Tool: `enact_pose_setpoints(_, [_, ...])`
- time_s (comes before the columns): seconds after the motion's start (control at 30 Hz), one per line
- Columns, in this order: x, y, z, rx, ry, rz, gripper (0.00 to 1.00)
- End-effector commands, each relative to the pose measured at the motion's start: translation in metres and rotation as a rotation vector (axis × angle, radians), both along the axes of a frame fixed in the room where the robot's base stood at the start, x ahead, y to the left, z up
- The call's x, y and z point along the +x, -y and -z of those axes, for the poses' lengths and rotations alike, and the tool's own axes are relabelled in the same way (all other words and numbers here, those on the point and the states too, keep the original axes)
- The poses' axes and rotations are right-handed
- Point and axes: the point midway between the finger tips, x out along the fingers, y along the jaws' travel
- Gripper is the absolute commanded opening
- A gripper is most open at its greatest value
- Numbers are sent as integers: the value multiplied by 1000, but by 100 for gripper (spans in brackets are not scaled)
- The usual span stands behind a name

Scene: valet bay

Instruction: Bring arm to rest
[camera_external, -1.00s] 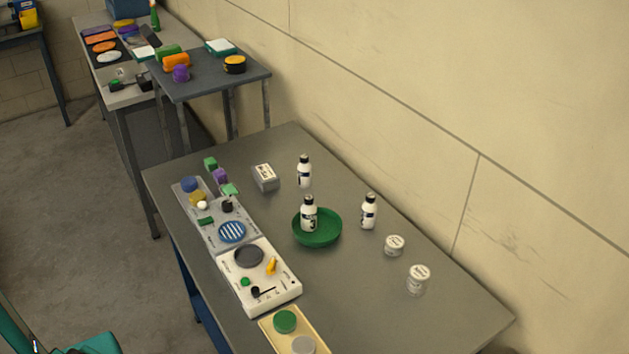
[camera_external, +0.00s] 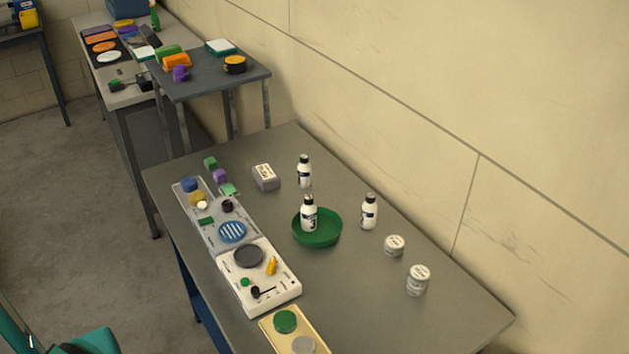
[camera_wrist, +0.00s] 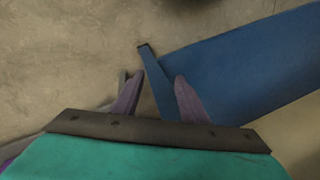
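My gripper (camera_wrist: 159,77) shows in the wrist view with two purple fingers standing apart and nothing visible held between them. It points toward bare floor and the blue side of a workbench, whose narrow blue leg lies behind the fingers. In the external view only teal parts of my arm (camera_external: 98,341) show at the bottom left corner, and the gripper is out of that frame. On the grey table (camera_external: 400,300), a green dish (camera_external: 318,239) holds a white bottle (camera_external: 309,212) upright. A second bottle (camera_external: 304,172) and a third bottle (camera_external: 369,211) stand beside it.
Two lidded jars (camera_external: 417,281) stand at the right of the table. A grey box (camera_external: 265,177), several small blocks and a white control panel (camera_external: 262,292) occupy its left. A wall (camera_external: 450,110) runs along the right. Floor (camera_external: 80,215) at left is clear.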

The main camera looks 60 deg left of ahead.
Motion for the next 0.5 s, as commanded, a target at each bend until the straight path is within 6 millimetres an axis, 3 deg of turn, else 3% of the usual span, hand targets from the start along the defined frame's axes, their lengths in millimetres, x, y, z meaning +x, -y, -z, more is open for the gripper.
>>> enact_pose_setpoints(0.1, [1, -39, -1, 69, -3, -10, 39])
enact_pose_setpoints(0.5, [2, -97, -14, 121, -83, -90, 39])
